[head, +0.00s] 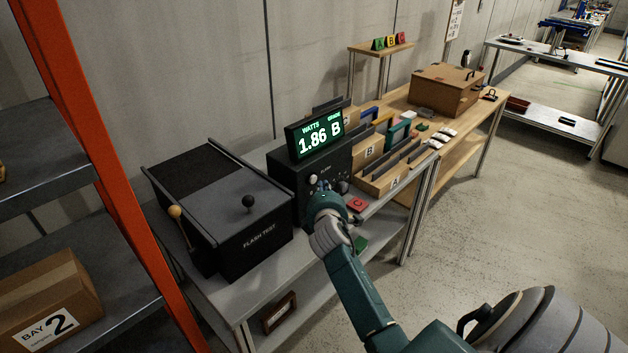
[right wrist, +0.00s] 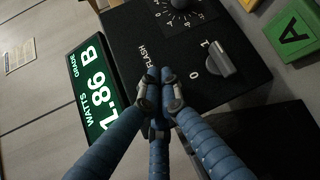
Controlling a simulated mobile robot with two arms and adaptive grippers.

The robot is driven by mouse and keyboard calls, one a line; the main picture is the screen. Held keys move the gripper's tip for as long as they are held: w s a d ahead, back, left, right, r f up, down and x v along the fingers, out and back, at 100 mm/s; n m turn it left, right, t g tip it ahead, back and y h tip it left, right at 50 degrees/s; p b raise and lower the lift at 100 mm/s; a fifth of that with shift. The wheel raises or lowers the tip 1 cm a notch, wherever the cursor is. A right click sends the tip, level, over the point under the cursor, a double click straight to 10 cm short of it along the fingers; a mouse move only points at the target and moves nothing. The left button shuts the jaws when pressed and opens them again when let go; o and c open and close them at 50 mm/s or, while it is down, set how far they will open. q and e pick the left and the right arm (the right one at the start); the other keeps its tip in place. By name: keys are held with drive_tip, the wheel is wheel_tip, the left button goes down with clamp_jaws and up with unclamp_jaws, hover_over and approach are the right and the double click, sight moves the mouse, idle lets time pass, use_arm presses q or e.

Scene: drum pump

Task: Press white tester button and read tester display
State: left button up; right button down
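The black tester (head: 287,172) stands on the grey bench. Its lit green display (head: 317,138) reads WATTS 1.86, GRADE B. The same display (right wrist: 93,91) is at the left of the right wrist view, turned on its side. My right gripper (head: 322,190) is at the tester's front panel. In the right wrist view its blue fingers (right wrist: 160,78) are drawn together with nothing seen between them, just beside the FLASH label. My left gripper is not in view.
A black FLASH TEST box (head: 225,215) with a lever stands left of the tester. Wooden bins (head: 394,180) and a red C block (head: 356,204) lie to the right. A 0/1 switch knob (right wrist: 213,59) is close to the fingers. An orange rack post (head: 110,170) rises at left.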

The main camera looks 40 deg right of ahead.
drive_tip(key=s, duration=0.1)
drive_tip(key=s+p, duration=0.1)
drive_tip(key=s, duration=0.1)
drive_tip(key=s+p, duration=0.1)
drive_tip(key=shift+s+d, duration=0.35)
idle(0.8)
